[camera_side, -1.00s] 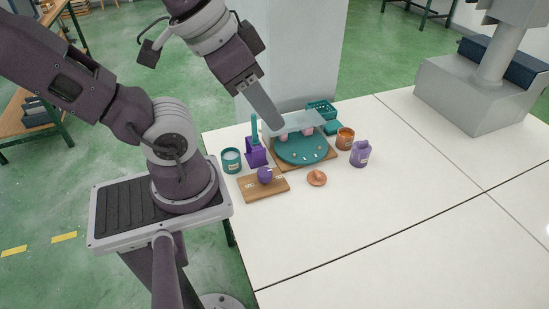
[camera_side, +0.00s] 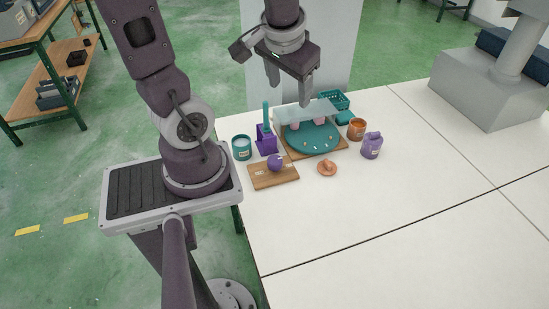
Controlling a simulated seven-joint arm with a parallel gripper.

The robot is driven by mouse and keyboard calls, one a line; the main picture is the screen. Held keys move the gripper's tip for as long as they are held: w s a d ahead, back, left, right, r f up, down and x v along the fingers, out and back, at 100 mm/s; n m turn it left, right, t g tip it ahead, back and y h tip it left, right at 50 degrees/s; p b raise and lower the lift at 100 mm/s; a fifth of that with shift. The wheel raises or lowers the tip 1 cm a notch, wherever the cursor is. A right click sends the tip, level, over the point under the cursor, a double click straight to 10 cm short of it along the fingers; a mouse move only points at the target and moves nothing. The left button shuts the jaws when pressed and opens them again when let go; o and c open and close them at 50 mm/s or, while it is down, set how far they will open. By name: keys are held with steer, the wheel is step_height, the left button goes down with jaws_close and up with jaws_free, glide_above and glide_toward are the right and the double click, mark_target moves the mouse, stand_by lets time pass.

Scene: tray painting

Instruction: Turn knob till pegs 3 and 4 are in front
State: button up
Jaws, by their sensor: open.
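The purple knob (camera_side: 275,163) sits on a wooden board (camera_side: 262,178) with small white labels, at the front left of the work. Behind it a round teal turntable (camera_side: 326,144) rests on a wooden base, with small pale pegs on it. The peg numbers are too small to read. A clear screen (camera_side: 301,114) stands across the back part of the turntable, with pinkish items by it. My gripper (camera_side: 290,97) is open and empty, pointing down above the back of the turntable, apart from the knob.
A teal jar (camera_side: 241,147) and a purple holder (camera_side: 266,140) with a teal upright stand left. An orange jar (camera_side: 356,129), a purple bottle (camera_side: 372,146) and a teal basket (camera_side: 334,100) are right and behind. An orange piece (camera_side: 327,168) lies in front.

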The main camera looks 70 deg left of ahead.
steer(key=a+f+n+g, duration=0.2)
steer(key=a+f+n, duration=0.2)
steer(key=a+f, duration=0.45)
steer(key=n+h, duration=0.3)
steer(key=h, duration=0.1)
glide_above(275, 160)
step_height(275, 160, down, 12)
steer(key=shift+s+a+r, duration=0.1)
steer(key=shift+r, duration=0.15)
step_height(275, 160, down, 4)
steer(key=shift+r, duration=0.1)
steer(key=shift+f, duration=1.55)
jaws_close()
